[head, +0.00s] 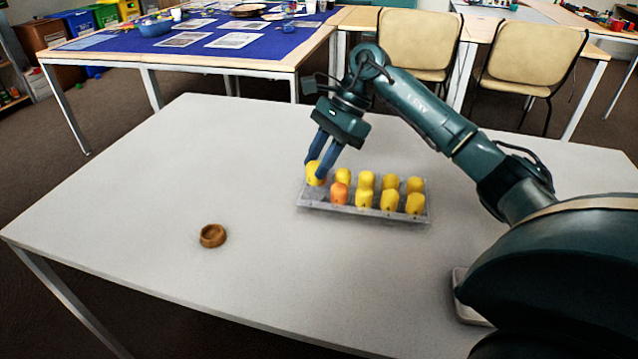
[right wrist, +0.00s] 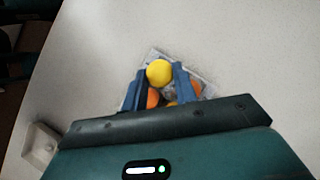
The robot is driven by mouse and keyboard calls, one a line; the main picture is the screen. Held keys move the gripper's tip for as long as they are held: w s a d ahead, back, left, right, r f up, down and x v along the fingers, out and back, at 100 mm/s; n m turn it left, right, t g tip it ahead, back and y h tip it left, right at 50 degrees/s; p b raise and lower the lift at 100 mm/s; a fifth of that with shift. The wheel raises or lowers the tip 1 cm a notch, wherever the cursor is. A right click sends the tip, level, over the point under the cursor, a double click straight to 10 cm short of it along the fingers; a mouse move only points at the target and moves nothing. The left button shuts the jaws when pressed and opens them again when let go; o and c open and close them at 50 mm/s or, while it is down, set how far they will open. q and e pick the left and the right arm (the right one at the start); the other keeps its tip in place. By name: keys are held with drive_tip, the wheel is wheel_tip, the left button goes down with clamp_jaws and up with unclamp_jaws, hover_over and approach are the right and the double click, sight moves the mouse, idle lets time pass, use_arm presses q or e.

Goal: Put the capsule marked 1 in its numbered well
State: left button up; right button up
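The grey tray (head: 306,203) stands on the white table and holds two rows of capsules, mostly yellow, with an orange one (head: 340,193) in the front row. My right gripper (head: 319,167) is over the tray's left end, its blue fingers shut on a yellow capsule (head: 314,174). This capsule sits between the fingertips in the right wrist view (right wrist: 159,73). It looks slightly higher than its neighbours; whether it touches the tray is unclear. The front left place of the tray looks empty. The capsules' numbers are too small to read. My left gripper is out of view.
A small brown bowl (head: 212,236) stands alone left of the tray. A pale shallow dish (head: 466,302) shows partly behind my right arm. The table's left part is otherwise clear. A blue-topped table (head: 190,52) and two chairs stand beyond the far edge.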

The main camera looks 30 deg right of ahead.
drive_tip(key=shift+f+b, duration=0.3)
drive_tip(key=shift+f, duration=1.85)
drive_tip(key=shift+f, duration=0.25)
drive_tip(key=o, duration=0.6)
drive_tip(key=shift+r, duration=0.1)
